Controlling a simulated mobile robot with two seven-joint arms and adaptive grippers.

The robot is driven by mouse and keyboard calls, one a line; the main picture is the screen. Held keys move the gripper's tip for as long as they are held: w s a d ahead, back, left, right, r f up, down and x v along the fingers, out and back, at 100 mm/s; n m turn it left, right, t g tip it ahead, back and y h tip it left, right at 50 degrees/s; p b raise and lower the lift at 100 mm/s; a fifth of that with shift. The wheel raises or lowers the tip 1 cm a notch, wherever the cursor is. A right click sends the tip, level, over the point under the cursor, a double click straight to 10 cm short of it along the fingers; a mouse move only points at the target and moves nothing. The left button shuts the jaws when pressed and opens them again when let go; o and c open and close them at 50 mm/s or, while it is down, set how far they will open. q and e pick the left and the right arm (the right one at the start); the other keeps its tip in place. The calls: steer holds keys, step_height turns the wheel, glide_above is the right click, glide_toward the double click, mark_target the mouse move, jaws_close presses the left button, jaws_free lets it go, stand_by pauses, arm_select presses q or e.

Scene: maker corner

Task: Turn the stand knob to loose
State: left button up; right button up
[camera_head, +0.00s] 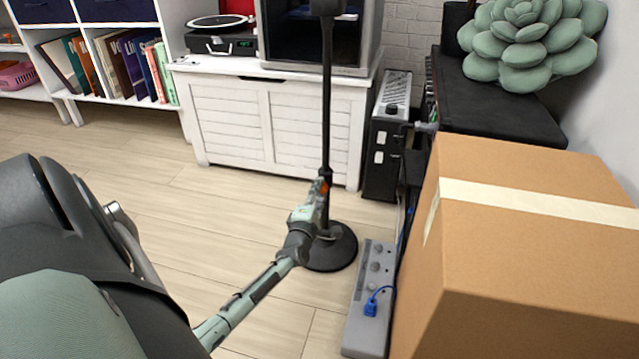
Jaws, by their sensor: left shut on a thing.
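A black stand with a thin upright pole (326,110) and a round base (332,252) stands on the wooden floor in front of the white cabinet. My left gripper (320,192) reaches in from the lower left and is shut at the pole, low above the base, where the stand knob is. The gripper hides most of the knob; a small orange-red patch shows at the fingertips. I cannot tell which way the knob is turned. The pole looks upright. My right gripper is not in view.
A large taped cardboard box (545,265) fills the right side. A grey power strip (368,300) with a blue plug (371,307) lies between it and the stand. A black heater-like unit (385,140) stands behind. Open floor (150,185) lies to the left.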

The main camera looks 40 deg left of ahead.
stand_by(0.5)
arm_select(q)
steer(key=o, duration=1.2)
steer(key=shift+c, duration=0.2)
steer(key=v, duration=1.2)
